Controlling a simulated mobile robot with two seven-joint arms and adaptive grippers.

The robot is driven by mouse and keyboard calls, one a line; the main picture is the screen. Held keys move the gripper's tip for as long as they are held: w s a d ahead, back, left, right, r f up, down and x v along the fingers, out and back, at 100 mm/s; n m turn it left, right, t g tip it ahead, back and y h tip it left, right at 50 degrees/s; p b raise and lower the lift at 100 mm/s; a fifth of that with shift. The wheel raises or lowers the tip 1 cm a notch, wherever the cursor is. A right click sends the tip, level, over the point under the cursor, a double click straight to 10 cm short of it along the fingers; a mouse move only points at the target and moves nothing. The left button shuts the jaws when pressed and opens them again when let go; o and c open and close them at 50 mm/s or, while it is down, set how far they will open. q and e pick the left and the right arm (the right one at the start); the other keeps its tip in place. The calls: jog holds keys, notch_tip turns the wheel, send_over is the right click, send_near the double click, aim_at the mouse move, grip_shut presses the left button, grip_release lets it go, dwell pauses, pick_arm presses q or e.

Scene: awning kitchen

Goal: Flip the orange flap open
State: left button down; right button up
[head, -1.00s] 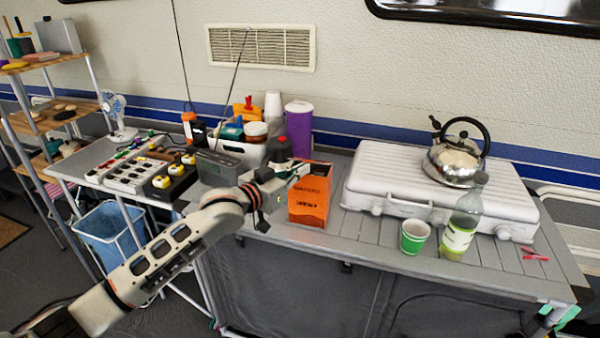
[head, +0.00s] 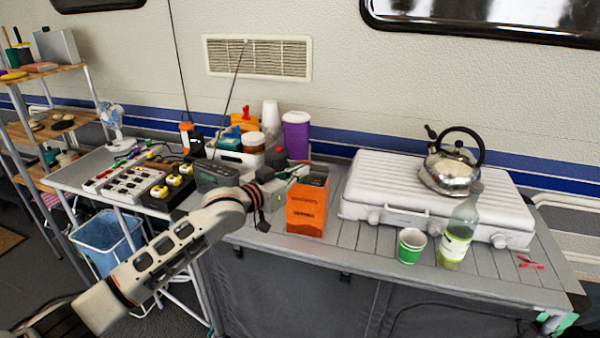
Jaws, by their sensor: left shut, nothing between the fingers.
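An orange box (head: 306,208) with dark printing stands upright on the grey table, left of the white stove. Its top looks dark, and the flap is too small to make out clearly. My left gripper (head: 299,171) is shut and empty at the box's upper left edge. Its tips are close to the box top; I cannot tell whether they touch it. My right gripper is not in view.
Behind the box stand a purple cup (head: 296,134) and a white bin (head: 238,158) of items. To the right are a green cup (head: 411,245), a bottle (head: 458,232), the stove (head: 385,185) and a kettle (head: 450,168). Table between box and green cup is clear.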

aim_at(301, 161)
pick_arm(q)
jog(key=shift+w, duration=0.1)
jog(key=shift+w+d+r, duration=0.15)
jog(key=shift+w+r, duration=0.05)
jog(key=shift+w, duration=0.35)
jog(key=shift+w+d+r, duration=0.2)
jog(key=shift+w, duration=0.3)
jog(key=shift+w+d+r, duration=0.15)
jog(key=shift+w+r, duration=0.05)
jog(key=shift+w, duration=0.35)
jog(key=shift+s+a+r+p, duration=0.1)
jog(key=shift+s+r+p, duration=0.3)
jog(key=shift+p, duration=0.15)
jog(key=shift+s+a+r+p, duration=0.15)
jog(key=shift+s+a+p, duration=0.1)
jog(key=shift+s+p, duration=0.8)
jog(key=shift+s+a+r+p, duration=0.2)
jog(key=shift+s+r, duration=0.1)
jog(key=shift+s, duration=0.35)
jog(key=shift+s+a+r+p, duration=0.15)
jog(key=shift+s+a+r, duration=0.15)
jog(key=shift+s, duration=0.3)
jog(key=shift+s+a+r+p, duration=0.15)
jog(key=shift+s+r, duration=0.2)
jog(key=shift+s, duration=0.3)
